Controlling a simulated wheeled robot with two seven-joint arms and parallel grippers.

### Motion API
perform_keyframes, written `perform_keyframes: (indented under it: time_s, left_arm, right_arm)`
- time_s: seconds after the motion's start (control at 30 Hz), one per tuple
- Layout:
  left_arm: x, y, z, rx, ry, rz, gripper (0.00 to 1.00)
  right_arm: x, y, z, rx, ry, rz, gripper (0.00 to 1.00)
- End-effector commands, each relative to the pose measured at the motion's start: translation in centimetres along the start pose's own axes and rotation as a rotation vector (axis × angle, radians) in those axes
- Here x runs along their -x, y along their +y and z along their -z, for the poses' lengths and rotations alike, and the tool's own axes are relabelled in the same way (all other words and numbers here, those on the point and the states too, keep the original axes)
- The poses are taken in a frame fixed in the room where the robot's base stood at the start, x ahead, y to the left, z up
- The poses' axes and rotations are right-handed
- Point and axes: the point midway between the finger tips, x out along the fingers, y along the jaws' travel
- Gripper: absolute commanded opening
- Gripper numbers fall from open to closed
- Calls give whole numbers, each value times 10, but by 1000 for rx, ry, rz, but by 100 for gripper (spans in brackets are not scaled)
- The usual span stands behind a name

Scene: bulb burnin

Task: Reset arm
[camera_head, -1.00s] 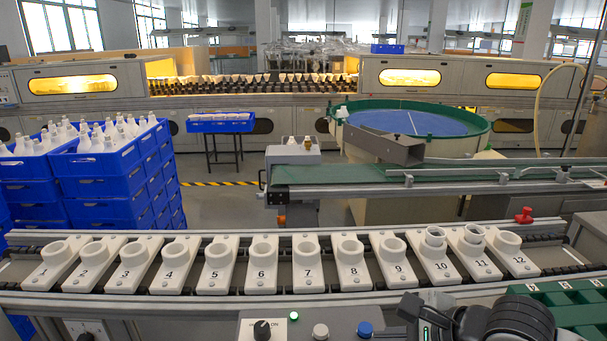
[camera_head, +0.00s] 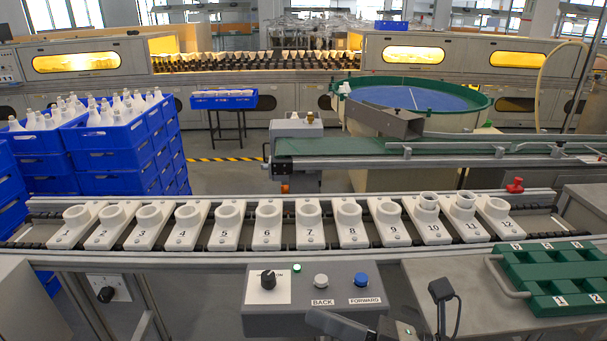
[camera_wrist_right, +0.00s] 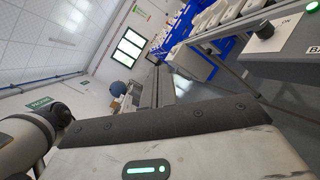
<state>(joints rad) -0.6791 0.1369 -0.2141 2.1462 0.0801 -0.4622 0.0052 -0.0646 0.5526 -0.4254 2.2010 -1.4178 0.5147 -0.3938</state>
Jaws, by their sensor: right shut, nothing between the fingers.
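My right gripper (camera_head: 338,324) shows only in part at the bottom edge of the head view, in front of the control box. It is shut and empty, and the arm behind it is mostly cut off by the frame. My left gripper is not in the head view. The right wrist view is tilted and shows a pale body with a green light, a dark bar (camera_wrist_right: 170,122) and the room beyond. No held thing shows there.
A row of white numbered holders (camera_head: 268,222) sits on the conveyor; 10 and 11 stand taller. The control box (camera_head: 320,290) has a knob (camera_head: 268,280) and BACK and FORWARD buttons. A green numbered tray (camera_head: 555,275) lies at right. Blue crates (camera_head: 115,160) of bulbs stand left.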

Motion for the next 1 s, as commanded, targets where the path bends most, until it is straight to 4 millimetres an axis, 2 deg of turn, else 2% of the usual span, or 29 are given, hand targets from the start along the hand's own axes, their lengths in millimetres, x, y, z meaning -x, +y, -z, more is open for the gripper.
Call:
perform_keyframes:
  time_s: [0.03, 0.07, 0.13, 0.23, 0.3, 0.37, 0.4, 0.5, 0.6, 0.7, 1.0]
  left_arm:
    - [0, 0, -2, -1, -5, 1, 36]
    - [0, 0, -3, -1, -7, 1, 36]
    - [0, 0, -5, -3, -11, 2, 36]
    - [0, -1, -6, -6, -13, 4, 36]
    - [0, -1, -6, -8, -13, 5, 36]
    - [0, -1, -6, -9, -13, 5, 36]
    - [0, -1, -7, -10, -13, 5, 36]
    - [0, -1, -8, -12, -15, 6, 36]
    - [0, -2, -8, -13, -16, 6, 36]
    - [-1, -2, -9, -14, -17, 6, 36]
    - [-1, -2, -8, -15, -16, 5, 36]
  right_arm:
    - [4, -3, -8, -218, -132, -5, 0]
    - [9, -8, -13, -359, -217, -6, 0]
    - [25, -30, -22, -699, -422, 8, 0]
    - [58, -76, -9, -1186, -708, 59, 0]
    - [83, -107, 20, -1516, -898, 112, 0]
    - [101, -127, 51, -1761, -1038, 159, 0]
    - [111, -135, 72, -1900, -1115, 188, 0]
    - [128, -144, 117, -2166, -1259, 249, 0]
    - [136, -145, 146, -2329, -1344, 288, 0]
    - [138, -144, 160, -2407, -1381, 305, 0]
    - [138, -144, 162, -2418, -1384, 308, 0]
